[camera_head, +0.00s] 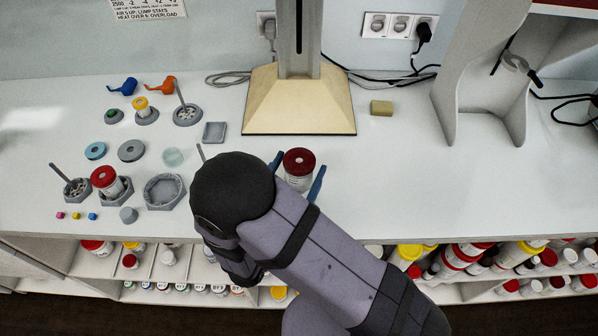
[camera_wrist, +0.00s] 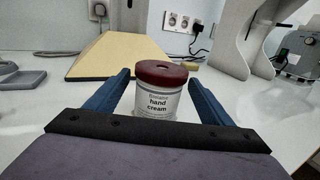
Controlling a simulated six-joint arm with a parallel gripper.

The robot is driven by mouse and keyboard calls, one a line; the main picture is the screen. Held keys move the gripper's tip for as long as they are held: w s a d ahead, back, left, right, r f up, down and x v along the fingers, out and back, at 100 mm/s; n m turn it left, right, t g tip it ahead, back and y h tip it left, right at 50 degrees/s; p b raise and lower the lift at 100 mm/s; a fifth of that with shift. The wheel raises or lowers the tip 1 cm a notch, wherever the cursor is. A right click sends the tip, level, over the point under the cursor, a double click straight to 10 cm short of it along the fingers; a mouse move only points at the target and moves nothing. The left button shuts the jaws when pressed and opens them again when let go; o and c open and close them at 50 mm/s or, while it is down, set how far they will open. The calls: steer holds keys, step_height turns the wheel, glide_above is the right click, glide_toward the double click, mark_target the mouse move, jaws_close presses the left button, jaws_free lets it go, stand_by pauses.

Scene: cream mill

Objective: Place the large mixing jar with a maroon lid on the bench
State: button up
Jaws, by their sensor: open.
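The large jar with the maroon lid (camera_head: 299,161) stands upright on the white bench (camera_head: 390,185), in front of the wooden base. In the wrist view the jar's white body with a "hand cream" label (camera_wrist: 157,104) shows below its lid. My gripper (camera_head: 300,164) is open, with one blue finger on each side of the jar. In the wrist view my gripper (camera_wrist: 159,77) shows gaps between both fingers and the jar. My arm hides part of the bench's front edge in the head view.
A wooden base with a column (camera_head: 298,105) stands behind the jar. A red-lidded jar (camera_head: 104,178) sits in a grey holder at left, among several small dishes and tools. A sponge-like block (camera_head: 381,108) and a grey stand (camera_head: 490,80) are at right. The bench right of the jar is clear.

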mark_target(305, 153)
steer(key=shift+p+x, duration=1)
steer(key=shift+x, duration=1.45)
steer(key=shift+r, duration=0.1)
steer(key=c, duration=1.7)
steer(key=shift+o, duration=0.2)
steer(key=shift+r, duration=0.2)
steer(key=shift+r+b, duration=0.5)
steer(key=shift+r, duration=4.3)
